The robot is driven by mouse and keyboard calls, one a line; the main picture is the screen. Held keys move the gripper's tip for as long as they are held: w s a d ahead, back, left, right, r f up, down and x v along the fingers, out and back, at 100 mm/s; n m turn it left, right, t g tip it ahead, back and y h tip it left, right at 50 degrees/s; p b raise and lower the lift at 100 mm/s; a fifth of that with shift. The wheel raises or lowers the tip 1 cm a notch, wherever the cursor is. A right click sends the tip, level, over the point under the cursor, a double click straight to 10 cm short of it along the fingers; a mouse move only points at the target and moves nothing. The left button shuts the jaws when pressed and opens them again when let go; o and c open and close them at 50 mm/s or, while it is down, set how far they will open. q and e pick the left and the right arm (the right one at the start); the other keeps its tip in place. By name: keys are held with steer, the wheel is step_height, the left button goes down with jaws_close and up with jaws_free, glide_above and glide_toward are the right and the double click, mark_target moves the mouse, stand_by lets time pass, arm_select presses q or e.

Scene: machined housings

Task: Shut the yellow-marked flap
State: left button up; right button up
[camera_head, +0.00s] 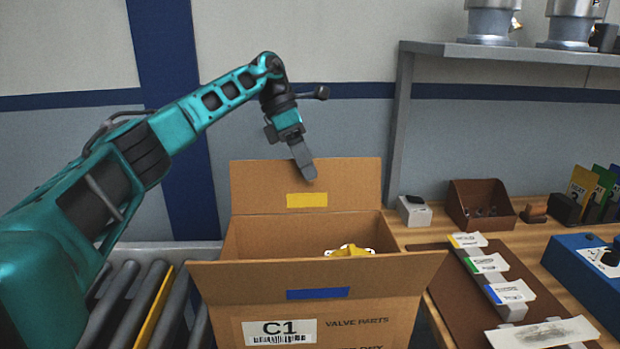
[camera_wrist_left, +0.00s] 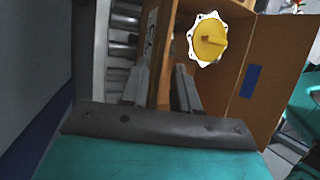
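The cardboard box (camera_head: 400,310) stands with two flaps raised. The yellow-marked flap (camera_head: 345,185) stands up at the back, its yellow mark (camera_head: 307,200) facing the head camera. My left gripper (camera_head: 307,174) points down at the top edge of this flap, one finger overlapping its face in the head view. In the left wrist view my left gripper (camera_wrist_left: 162,68) has its fingers apart, with brown cardboard showing between them. I cannot tell whether they touch it. My right gripper is not in view.
A yellow valve part (camera_head: 349,250) lies in the box. The front flap (camera_head: 230,273) leans outward with a blue mark (camera_head: 318,294). Rollers (camera_head: 125,305) are at left. A shelf (camera_head: 490,50), a brown bin (camera_head: 481,204) and a blue device (camera_head: 583,268) are at right.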

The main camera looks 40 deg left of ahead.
arm_select(q)
steer(key=shift+x, duration=1)
jaws_close()
stand_by(0.8)
